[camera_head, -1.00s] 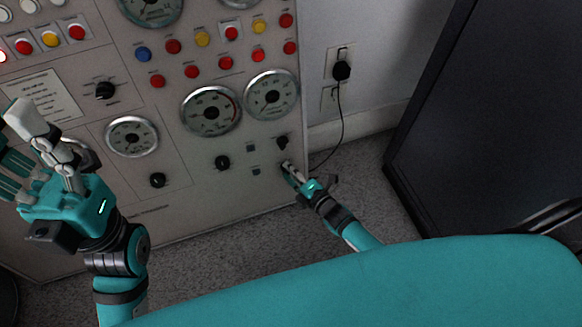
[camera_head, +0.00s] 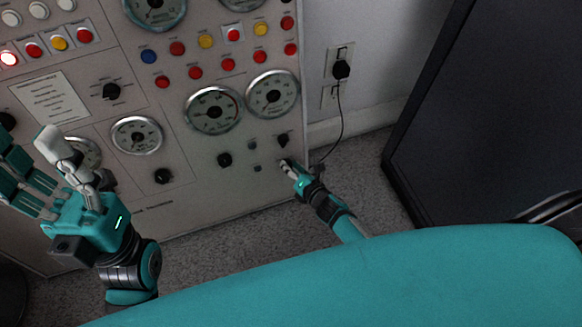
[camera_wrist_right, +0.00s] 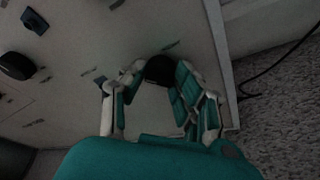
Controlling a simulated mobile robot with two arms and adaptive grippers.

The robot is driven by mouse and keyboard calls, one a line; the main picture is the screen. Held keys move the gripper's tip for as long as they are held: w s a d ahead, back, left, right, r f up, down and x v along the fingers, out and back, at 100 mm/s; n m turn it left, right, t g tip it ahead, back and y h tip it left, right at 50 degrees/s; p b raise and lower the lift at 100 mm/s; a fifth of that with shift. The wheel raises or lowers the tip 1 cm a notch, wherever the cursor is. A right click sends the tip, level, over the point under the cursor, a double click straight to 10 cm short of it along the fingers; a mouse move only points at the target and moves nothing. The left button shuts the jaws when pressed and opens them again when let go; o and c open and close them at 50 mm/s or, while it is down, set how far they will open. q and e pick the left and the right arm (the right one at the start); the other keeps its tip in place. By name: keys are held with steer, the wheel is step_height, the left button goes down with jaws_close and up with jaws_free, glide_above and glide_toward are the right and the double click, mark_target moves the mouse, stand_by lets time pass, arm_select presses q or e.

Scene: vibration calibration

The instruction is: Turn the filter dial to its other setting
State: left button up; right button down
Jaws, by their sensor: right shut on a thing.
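My right gripper (camera_head: 286,166) is at the lower right corner of the grey control panel (camera_head: 225,185). In the right wrist view its fingers (camera_wrist_right: 160,92) close around a round black dial (camera_wrist_right: 160,69) on the panel face. The dial's pointer and setting marks cannot be read, and in the head view the fingers hide it. Another black knob (camera_head: 283,140) sits just above the fingertips. My left gripper (camera_head: 50,170) is at the left, in front of the panel, with its fingers spread and nothing seen in them.
The panel carries gauges (camera_head: 212,110), coloured buttons (camera_head: 228,64) and more black knobs (camera_head: 224,160). A black plug (camera_head: 341,69) with a hanging cable is on the wall right of it. A dark cabinet (camera_head: 480,110) stands at the right, with carpet between.

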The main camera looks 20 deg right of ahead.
stand_by(0.5)
steer(key=c, duration=1)
jaws_free()
steer(key=shift+o, duration=0.2)
steer(key=shift+s, duration=0.1)
steer(key=v, duration=1.1)
steer(key=shift+s+r, duration=0.25)
steer(key=shift+s, duration=0.1)
steer(key=shift+d, duration=0.1)
